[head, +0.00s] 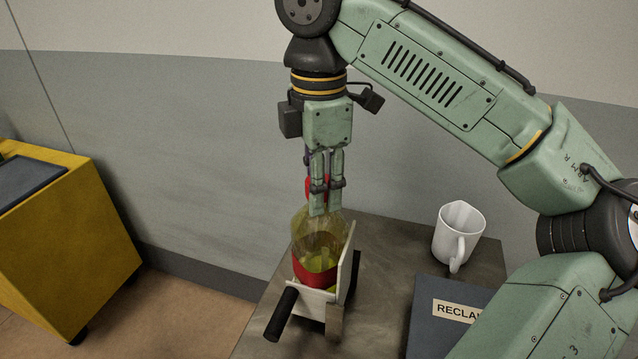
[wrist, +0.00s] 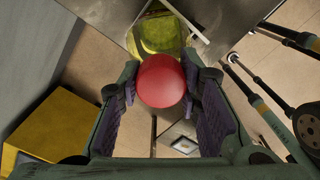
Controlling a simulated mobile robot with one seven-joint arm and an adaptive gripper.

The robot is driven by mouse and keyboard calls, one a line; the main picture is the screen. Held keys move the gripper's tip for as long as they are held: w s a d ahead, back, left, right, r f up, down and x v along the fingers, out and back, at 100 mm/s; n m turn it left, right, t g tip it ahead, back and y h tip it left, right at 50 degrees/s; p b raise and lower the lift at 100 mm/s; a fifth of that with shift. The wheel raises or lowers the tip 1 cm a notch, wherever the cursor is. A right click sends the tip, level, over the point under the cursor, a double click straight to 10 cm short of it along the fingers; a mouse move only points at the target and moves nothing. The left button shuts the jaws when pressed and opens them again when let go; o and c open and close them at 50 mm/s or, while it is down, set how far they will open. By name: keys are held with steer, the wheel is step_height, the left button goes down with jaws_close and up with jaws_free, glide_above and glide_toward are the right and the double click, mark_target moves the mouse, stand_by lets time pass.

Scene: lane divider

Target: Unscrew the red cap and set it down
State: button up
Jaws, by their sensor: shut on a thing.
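The red cap (head: 312,187) shows between the fingers of my gripper (head: 326,190), which points straight down above the bottle. In the wrist view the cap (wrist: 161,80) is round and sits between the two dark finger pads, so my gripper (wrist: 158,84) is shut on it. The translucent yellow bottle (head: 322,240) with a red band stands upright in a pale holder (head: 317,298) with a black handle. The bottle (wrist: 158,35) shows partly behind the cap in the wrist view. The fingers hide the bottle's neck, so I cannot tell whether the cap touches it.
The holder stands on a grey table (head: 380,235). A white mug (head: 459,236) stands to the right, with a dark blue labelled box or folder (head: 428,318) in front of it. Bare tabletop lies between holder and mug. A yellow cabinet (head: 75,245) stands apart at left.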

steer(key=shift+n, duration=0.4)
steer(key=shift+n, duration=0.9)
steer(key=shift+n, duration=0.8)
steer(key=shift+n, duration=0.9)
